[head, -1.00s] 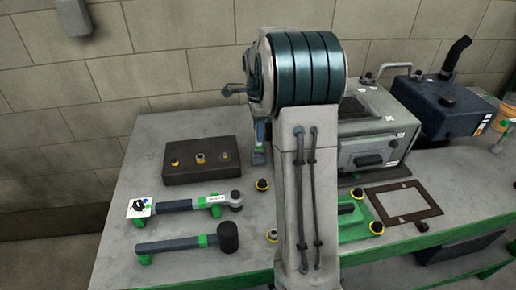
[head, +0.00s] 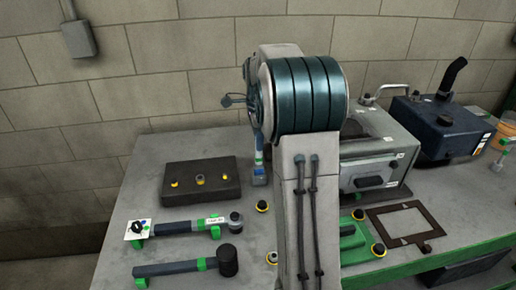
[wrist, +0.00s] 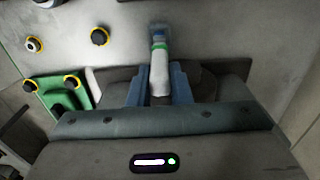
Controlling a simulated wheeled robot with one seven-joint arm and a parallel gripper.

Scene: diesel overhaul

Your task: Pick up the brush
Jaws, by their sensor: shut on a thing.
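The brush (wrist: 159,72) has a pale handle with a green band and a blue part towards its far end. In the wrist view my gripper (wrist: 159,92) has its two blue fingers closed on either side of the handle. I cannot tell whether the brush touches the bench.
A dark block (head: 200,184) with small fittings, a ratchet-like tool (head: 185,227) and a mallet (head: 190,267) lie to the left. A grey metal box (head: 375,160), a green part (head: 354,240) and a dark frame (head: 403,223) are to the right. A wall stands behind.

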